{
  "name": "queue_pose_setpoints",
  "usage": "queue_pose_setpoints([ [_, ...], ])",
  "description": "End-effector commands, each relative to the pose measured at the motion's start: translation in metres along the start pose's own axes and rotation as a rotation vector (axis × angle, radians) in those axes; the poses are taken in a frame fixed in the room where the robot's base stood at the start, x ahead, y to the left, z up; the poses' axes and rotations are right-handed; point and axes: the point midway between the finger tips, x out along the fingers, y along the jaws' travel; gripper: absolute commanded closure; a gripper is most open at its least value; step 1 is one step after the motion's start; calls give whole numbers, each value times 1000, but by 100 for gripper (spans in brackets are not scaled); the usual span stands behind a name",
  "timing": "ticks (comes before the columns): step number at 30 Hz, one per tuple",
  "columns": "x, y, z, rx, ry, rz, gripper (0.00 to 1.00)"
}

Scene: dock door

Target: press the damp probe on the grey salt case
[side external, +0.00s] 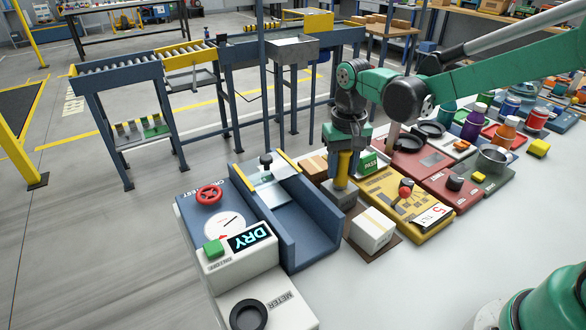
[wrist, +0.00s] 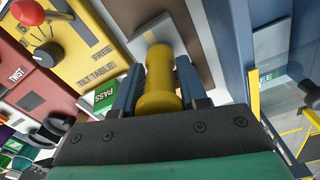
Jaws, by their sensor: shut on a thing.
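My gripper (side external: 346,160) points down and is shut on a yellow cylinder, the damp probe (wrist: 158,80), which also shows in the side view (side external: 344,163). A grey block (side external: 340,196) sits directly below the probe in the side view; I cannot tell if it is the probe's foot or a grey case. A pale box (side external: 372,230) with a tan band stands just in front on a brown mat. The wrist view shows a pale surface beyond the probe (wrist: 148,40); contact between them is hidden. The meter display (side external: 249,238) reads DRY.
The yellow tilt table (side external: 385,190) and red panels lie close right. The white tabletop (side external: 450,260) is clear at front right.

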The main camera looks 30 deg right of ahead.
Motion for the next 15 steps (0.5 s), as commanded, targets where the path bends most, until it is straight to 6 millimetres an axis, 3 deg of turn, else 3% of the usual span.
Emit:
queue_pose_setpoints([
  [15, -40, 0, 0, 0, 0, 0, 100],
])
